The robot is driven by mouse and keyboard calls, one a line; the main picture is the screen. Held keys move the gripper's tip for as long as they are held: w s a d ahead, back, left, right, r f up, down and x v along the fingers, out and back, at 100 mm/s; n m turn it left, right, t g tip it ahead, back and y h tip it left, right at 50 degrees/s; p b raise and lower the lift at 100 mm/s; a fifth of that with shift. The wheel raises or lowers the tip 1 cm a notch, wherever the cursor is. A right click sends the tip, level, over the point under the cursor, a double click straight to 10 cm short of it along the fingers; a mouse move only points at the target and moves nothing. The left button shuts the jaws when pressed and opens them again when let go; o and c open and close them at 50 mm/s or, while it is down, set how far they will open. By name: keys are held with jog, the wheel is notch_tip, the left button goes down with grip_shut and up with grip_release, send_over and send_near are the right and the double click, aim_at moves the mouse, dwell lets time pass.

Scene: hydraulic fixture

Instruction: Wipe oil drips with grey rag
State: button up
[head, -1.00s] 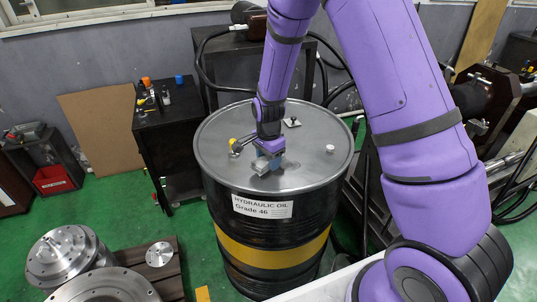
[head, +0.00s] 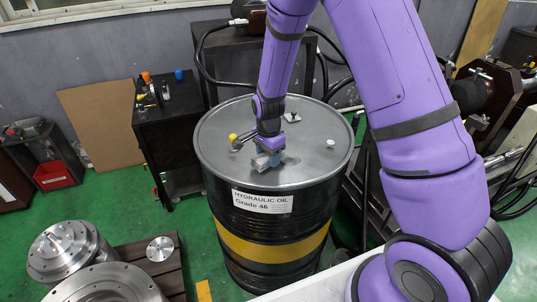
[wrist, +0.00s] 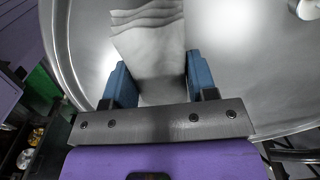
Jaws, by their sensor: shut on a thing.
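The black drum (head: 262,230) labelled hydraulic oil stands upright in the middle of the head view. My gripper (head: 268,158) is over the front part of its grey lid (head: 225,130). My gripper is shut on the grey rag (head: 262,163), with its blue fingers to either side. The rag also shows in the wrist view (wrist: 150,45), pale and folded at its far end, extending over the lid. It appears to lie on the lid, but contact beneath is hidden.
A black cabinet (head: 170,130) with small items is behind left. Machined metal parts (head: 70,250) lie at front left. Green floor shows between.

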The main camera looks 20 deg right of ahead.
aim_at(300, 157)
jog(key=shift+f, duration=0.8)
jog(key=shift+d, duration=0.15)
jog(key=shift+d, duration=5.6)
jog(key=shift+r, duration=0.1)
jog(key=shift+a, duration=0.1)
